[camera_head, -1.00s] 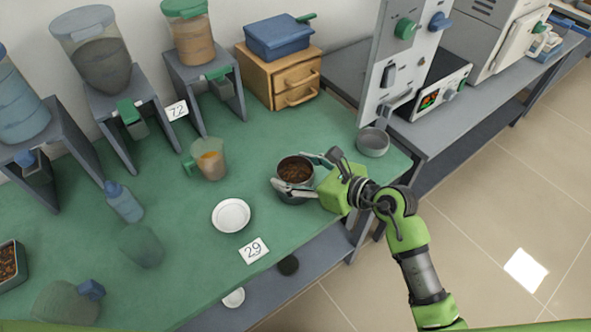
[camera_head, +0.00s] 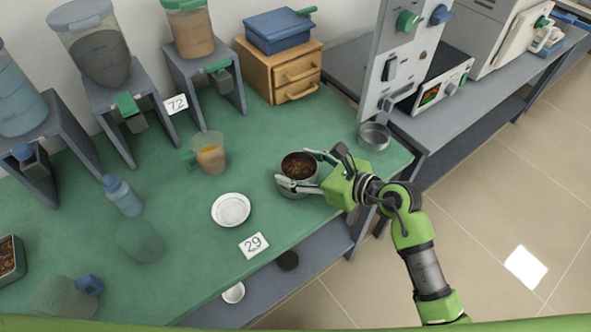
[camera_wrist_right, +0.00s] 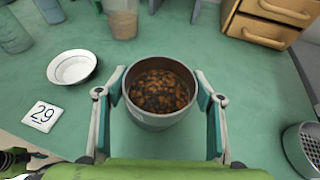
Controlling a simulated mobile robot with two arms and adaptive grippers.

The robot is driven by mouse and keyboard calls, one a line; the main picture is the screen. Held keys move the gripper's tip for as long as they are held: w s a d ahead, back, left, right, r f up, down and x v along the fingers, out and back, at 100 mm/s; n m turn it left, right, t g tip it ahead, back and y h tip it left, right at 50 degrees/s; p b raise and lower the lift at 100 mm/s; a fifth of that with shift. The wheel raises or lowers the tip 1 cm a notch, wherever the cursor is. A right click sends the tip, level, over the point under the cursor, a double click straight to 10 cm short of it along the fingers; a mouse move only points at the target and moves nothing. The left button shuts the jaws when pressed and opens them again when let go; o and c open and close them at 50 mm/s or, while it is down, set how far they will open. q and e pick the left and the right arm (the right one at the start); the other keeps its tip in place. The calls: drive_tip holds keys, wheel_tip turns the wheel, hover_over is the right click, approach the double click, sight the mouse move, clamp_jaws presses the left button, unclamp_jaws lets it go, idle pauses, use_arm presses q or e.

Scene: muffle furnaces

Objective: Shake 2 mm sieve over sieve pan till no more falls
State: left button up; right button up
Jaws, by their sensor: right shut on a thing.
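My right gripper (camera_head: 292,169) is shut on a round grey metal vessel (camera_head: 298,191), which looks like the sieve. It is about upright near the green bench's front edge, with brown crumbly material (camera_head: 299,165) inside. In the right wrist view the fingers grip the vessel (camera_wrist_right: 160,122) from both sides, and the brown pieces (camera_wrist_right: 160,92) cover its bottom. I cannot tell whether a pan is under it. Another round grey metal vessel (camera_head: 374,136) stands empty at the bench's right end; its bottom looks dotted in the right wrist view (camera_wrist_right: 303,150). My left gripper is not in view.
A white dish (camera_head: 231,210) and a "29" card (camera_head: 253,246) are left of the held vessel. A jug (camera_head: 209,154), a blue bottle (camera_head: 122,196) and hoppers on stands (camera_head: 105,55) are farther left. A wooden drawer box (camera_head: 280,72) stands behind. A grey panel (camera_head: 400,60) rises at right.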

drive_tip(key=shift+d+r, duration=0.1)
drive_tip(key=shift+d, duration=0.15)
drive_tip(key=shift+a, duration=0.1)
